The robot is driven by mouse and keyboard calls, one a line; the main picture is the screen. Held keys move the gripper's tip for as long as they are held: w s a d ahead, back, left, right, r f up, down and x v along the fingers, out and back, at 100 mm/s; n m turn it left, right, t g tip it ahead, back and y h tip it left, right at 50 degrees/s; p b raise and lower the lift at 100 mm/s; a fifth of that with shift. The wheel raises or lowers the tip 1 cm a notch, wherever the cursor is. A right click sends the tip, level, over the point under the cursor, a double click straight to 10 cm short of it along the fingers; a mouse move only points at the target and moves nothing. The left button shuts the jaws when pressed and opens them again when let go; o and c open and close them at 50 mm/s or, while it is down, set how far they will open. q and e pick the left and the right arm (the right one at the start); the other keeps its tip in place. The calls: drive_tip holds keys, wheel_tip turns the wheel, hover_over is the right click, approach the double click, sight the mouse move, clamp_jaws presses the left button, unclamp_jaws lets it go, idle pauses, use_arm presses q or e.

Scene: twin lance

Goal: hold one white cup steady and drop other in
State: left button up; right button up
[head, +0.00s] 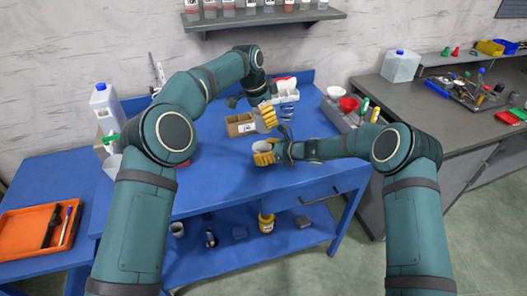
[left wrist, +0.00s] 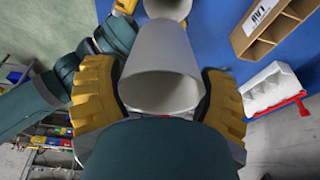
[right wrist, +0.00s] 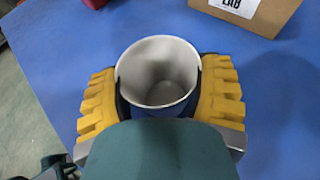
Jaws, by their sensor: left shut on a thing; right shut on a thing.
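One white cup (right wrist: 158,72) is between the yellow fingers of my right gripper (right wrist: 160,95), its open mouth facing the camera, above the blue table. In the head view this cup (head: 262,147) shows at the right gripper (head: 265,156), near the table's front. My left gripper (left wrist: 155,95) is shut on another white cup (left wrist: 162,48), whose wide mouth faces the left wrist camera. Beyond its narrow end, the right gripper's cup (left wrist: 168,8) shows at the top edge, apart or overlapping; I cannot tell. In the head view, the left gripper (head: 275,114) is behind the right one; its cup is not clear there.
A cardboard box (head: 240,125) and a white holder (head: 286,90) stand on the blue table (head: 215,175). A white jug (head: 105,105) is at the left, an orange tray (head: 20,235) farther left. A grey bench (head: 425,100) with tools is at the right. The table front is largely clear.

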use_arm(q)
wheel_tip(320, 180, down, 8)
drive_tip(key=shift+r, duration=0.25)
drive_tip(key=o, duration=0.7)
drive_tip(key=shift+f, duration=0.15)
drive_tip(key=shift+o, duration=0.2)
drive_tip(key=v, duration=1.2)
